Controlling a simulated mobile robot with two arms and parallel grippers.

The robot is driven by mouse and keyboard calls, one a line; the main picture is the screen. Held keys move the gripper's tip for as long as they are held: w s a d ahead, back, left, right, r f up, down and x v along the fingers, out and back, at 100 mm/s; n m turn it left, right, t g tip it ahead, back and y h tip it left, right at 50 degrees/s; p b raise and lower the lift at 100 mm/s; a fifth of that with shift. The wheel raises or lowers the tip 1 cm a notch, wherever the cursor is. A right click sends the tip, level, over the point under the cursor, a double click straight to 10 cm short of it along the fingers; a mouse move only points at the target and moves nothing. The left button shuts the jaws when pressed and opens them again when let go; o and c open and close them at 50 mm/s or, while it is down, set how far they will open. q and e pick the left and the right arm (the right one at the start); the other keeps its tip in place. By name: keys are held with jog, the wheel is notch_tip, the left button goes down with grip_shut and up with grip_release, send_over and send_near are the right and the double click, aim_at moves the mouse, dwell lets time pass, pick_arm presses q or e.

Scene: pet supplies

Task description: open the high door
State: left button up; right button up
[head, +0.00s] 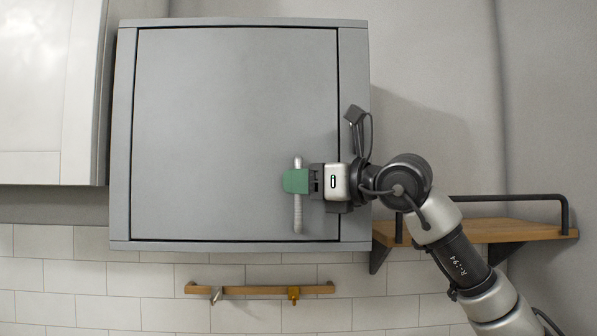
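The high door (235,110) is the flat grey front of a grey wall cabinet and sits closed and flush in its frame. Its handle (298,218) is a short vertical metal bar near the lower right of the door. My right gripper (295,181) reaches in from the right with its green fingertip in front of the middle of the handle. The bar shows above and below the fingertip. The far finger is hidden, so I cannot tell whether the grip is closed around the bar. My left gripper is not in view.
A white cabinet (50,100) hangs to the left of the grey one. A wooden shelf (500,231) with a black rail is at the right, behind my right arm. A wooden hook rail (255,290) is on the tiled wall below. The space before the door's left part is clear.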

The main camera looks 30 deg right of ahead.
jog(key=shift+w+a, duration=0.2)
jog(key=shift+w, duration=0.25)
jog(key=shift+c, duration=0.4)
jog(key=shift+s, duration=0.1)
grip_shut()
jog(key=shift+f, duration=0.1)
